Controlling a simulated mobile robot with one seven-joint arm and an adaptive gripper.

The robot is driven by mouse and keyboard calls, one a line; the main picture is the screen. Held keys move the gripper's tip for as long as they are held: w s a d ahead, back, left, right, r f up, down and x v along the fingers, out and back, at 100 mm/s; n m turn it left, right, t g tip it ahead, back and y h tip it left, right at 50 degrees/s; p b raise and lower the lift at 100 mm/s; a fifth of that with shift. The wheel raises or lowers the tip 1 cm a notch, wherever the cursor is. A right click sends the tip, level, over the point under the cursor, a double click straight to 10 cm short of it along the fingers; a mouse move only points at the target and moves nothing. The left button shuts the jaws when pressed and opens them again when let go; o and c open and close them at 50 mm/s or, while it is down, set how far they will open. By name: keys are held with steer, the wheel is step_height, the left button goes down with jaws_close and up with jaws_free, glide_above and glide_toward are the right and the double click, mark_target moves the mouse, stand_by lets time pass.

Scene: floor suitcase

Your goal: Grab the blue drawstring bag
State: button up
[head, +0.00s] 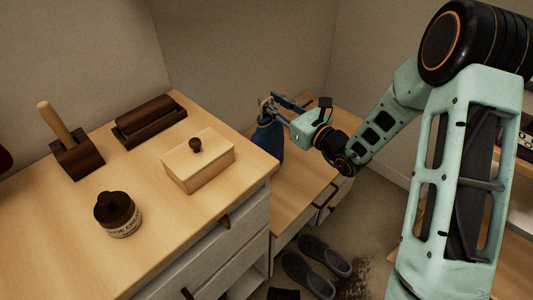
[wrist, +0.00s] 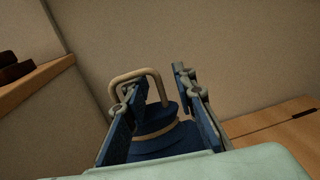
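The blue drawstring bag (head: 267,140) stands on the lower wooden surface, just past the near cabinet's edge, which hides part of it in the head view. In the wrist view the bag (wrist: 158,122) shows its gathered dark blue neck, a tan cord around it and a stiff tan loop (wrist: 137,74) rising from it. My gripper (head: 273,104) is at the top of the bag. In the wrist view my gripper (wrist: 157,84) is open, with one finger on each side of the neck and loop. I cannot tell whether either finger touches the bag.
The near cabinet top (head: 75,235) holds a lidded wooden box (head: 198,160), a brown jar (head: 118,214), a dark roller-shaped object (head: 149,120) and a block with a handle (head: 75,155). Grey shoes (head: 325,256) lie on the floor. Walls stand close behind the bag.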

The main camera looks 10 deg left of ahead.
jaws_close()
stand_by(0.3)
steer(key=shift+r, duration=0.1)
